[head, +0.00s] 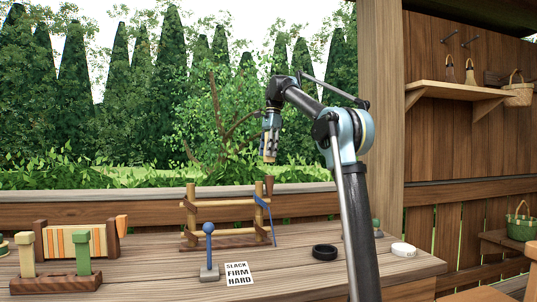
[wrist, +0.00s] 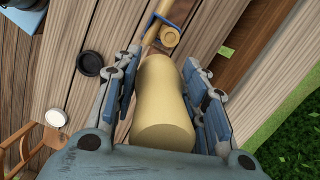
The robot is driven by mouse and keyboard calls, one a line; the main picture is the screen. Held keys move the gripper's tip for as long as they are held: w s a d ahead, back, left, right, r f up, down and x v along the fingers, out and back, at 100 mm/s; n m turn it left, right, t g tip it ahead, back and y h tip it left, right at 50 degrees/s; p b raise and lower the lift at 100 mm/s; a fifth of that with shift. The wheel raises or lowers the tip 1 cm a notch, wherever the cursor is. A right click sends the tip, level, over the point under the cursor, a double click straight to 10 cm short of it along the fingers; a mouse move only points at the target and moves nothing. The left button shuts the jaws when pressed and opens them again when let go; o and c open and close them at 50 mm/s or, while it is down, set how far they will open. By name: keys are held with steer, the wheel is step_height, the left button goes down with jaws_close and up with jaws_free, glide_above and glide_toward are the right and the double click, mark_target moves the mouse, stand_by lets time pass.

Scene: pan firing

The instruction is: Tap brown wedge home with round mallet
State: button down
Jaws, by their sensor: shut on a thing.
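My gripper (head: 270,143) is raised above the bench and points down. It is shut on a pale, smooth, rounded wooden piece that looks like the round mallet (wrist: 162,105). The mallet fills the space between the fingers in the wrist view, and its far end is hidden. The brown wedge (head: 269,184) stands at the top of the right post of a wooden frame (head: 223,203), below my gripper in the head view and apart from it. I cannot make out the wedge in the wrist view. A blue strap (head: 264,212) hangs by that post.
A blue ball-topped peg (head: 208,229) stands before the frame near a "SLACK FIRM HARD" card (head: 239,274). A black ring (head: 325,252) and white disc (head: 403,249) lie to the right.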

step_height(320, 180, down, 6)
steer(key=shift+r, duration=1.7)
steer(key=shift+r, duration=1.4)
steer(key=shift+f, duration=1.5)
steer(key=shift+r, duration=1.4)
